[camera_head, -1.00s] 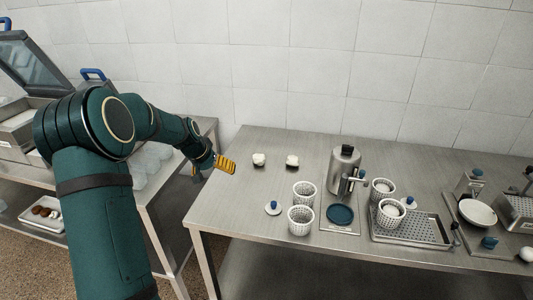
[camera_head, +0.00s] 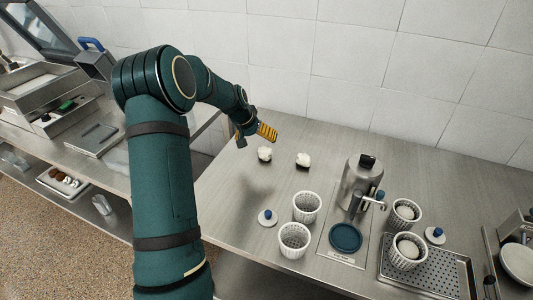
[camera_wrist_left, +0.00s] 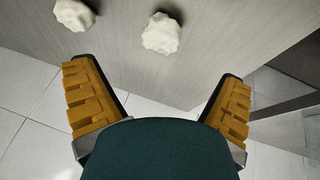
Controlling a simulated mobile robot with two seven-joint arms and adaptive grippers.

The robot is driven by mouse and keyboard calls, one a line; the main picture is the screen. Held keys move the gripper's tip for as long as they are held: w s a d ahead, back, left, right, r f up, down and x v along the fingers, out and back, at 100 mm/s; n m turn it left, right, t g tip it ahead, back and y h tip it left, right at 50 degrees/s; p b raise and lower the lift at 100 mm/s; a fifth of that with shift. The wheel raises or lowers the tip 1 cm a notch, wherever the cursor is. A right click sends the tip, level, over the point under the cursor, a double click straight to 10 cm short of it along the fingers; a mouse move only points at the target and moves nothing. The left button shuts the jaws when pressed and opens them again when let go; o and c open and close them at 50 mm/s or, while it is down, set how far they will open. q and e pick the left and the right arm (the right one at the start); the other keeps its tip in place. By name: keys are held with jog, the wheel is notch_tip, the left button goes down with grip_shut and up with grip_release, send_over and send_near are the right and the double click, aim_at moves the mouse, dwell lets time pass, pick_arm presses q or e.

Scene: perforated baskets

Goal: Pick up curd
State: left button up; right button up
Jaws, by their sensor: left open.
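Two white lumpy pieces of curd lie on the steel table in the head view: the left curd (camera_head: 265,153) and the right curd (camera_head: 303,159). Both also show in the left wrist view, one near the top middle (camera_wrist_left: 161,34) and one at the top left (camera_wrist_left: 74,14). My left gripper (camera_head: 256,134) hangs above and behind the left curd, with yellow ridged fingers. In the left wrist view the gripper (camera_wrist_left: 158,98) is wide open and empty, and both curds are beyond its fingertips. My right gripper is not seen.
Two empty perforated baskets (camera_head: 306,207) (camera_head: 294,240) stand in front of the curds, beside a lid with a blue knob (camera_head: 267,217). A steel pot (camera_head: 361,183) and a perforated tray (camera_head: 437,273) are to the right. The table around the curds is clear.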

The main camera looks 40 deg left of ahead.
aim_at(263, 149)
pick_arm(q)
jog(key=x, duration=0.4)
jog(key=shift+f, duration=0.1)
jog(key=b+x, duration=0.1)
jog(key=x, duration=0.4)
jog(key=shift+s+f, duration=0.15)
jog(key=shift+f, duration=0.05)
jog(key=c, duration=1.3)
